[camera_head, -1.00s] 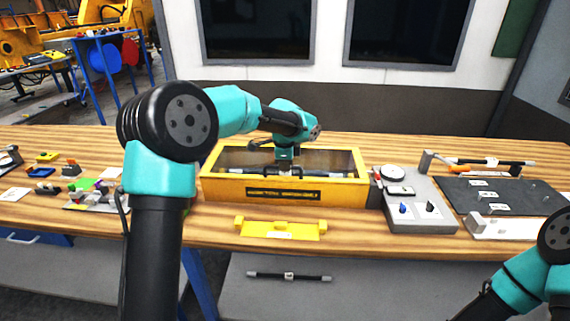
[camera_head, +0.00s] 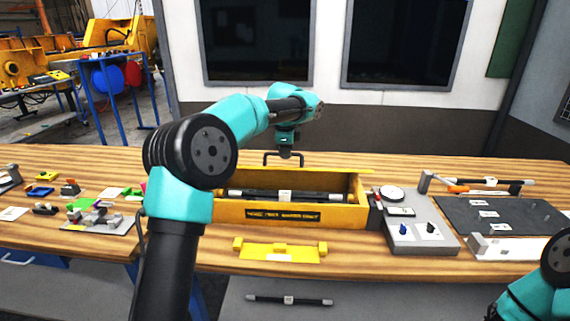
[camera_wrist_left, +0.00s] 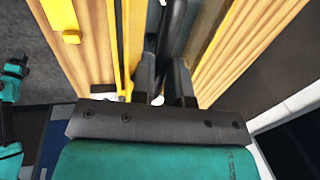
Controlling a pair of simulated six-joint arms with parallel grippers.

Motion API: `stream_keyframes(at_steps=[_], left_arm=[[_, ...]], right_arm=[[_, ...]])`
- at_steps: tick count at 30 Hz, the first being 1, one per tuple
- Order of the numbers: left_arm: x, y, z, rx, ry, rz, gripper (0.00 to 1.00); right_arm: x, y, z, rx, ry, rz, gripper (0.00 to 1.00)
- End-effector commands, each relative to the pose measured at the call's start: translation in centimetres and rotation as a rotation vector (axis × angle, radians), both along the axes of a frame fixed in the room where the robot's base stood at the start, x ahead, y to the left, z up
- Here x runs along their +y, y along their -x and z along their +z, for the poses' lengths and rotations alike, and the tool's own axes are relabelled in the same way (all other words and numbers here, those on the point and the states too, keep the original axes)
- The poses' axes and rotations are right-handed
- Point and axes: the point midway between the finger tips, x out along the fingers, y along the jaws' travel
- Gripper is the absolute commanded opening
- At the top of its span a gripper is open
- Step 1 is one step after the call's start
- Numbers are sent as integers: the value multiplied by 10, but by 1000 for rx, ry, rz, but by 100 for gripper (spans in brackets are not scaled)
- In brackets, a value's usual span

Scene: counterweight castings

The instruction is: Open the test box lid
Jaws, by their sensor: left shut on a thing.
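The yellow test box (camera_head: 345,217) stands on the bench in the middle of the head view. Its lid (camera_head: 345,171) is raised and looks nearly edge-on, with a thin yellow edge showing. The front of the box is uncovered, and a black rod (camera_head: 255,195) with a white label lies inside. My left gripper (camera_head: 284,153) is shut on the dark lid handle (camera_head: 268,160), above the box. In the left wrist view the fingers (camera_wrist_left: 165,75) close around the dark handle bar (camera_wrist_left: 174,35). Of my right arm only links show, at the lower right; its gripper is out of frame.
A yellow bracket (camera_head: 280,252) lies in front of the box. A grey panel with a dial and knobs (camera_head: 418,232) stands close on its right, then a dark mat (camera_head: 495,216). Small coloured parts (camera_head: 85,205) lie at the left. Bench behind the box is clear.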

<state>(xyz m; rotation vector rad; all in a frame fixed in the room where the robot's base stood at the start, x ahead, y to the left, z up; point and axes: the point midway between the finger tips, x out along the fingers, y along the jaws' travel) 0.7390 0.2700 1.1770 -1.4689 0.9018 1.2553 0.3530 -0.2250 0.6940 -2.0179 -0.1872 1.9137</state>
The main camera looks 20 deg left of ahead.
Motion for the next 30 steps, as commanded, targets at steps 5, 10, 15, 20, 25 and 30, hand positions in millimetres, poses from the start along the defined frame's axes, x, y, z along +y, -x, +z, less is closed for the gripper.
stream_keyframes(at_steps=[5, 10, 15, 20, 25, 30], left_arm=[[5, -15, 6, 1, -1, 5, 0], [8, -23, 14, 5, -2, 6, 0], [9, -27, 18, 6, -1, 7, 0], [10, -29, 19, 8, -1, 6, 0], [10, -29, 18, 8, -1, 6, 0], [10, -29, 18, 9, 0, 6, 0]], right_arm=[[0, 0, 0, 0, 0, 0, 43], [0, 0, 0, 0, 0, 0, 43], [0, 0, 0, 0, 0, 0, 43], [0, 0, 0, 0, 0, 0, 43], [0, 0, 0, 0, 0, 0, 43], [0, 0, 0, 0, 0, 0, 40]])
